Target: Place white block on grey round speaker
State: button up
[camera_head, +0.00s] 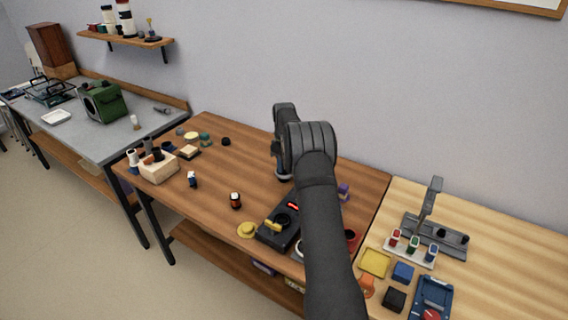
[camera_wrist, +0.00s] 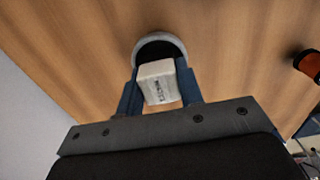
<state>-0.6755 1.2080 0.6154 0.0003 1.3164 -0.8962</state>
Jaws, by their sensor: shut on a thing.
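The grey round speaker (camera_wrist: 157,47), with a pale rim and dark middle, is just beyond the block. The block overlaps the speaker's near edge in this view; I cannot tell whether they touch. In the head view my arm hides most of the gripper and the block. A small part of the grey speaker may show under the wrist.
An orange and black cylinder (camera_wrist: 309,65) lies at the right of the wrist view. In the head view, a black device (camera_head: 279,222) is near the wooden table's front edge. A wooden block (camera_head: 158,168) and small items stand left. The table's middle (camera_head: 240,170) is mostly clear.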

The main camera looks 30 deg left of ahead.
jog(key=shift+f, duration=0.15)
jog(key=o, duration=1)
jog(key=shift+c, duration=0.2)
notch_tip(320, 180, up, 12)
jog(key=shift+r, duration=0.2)
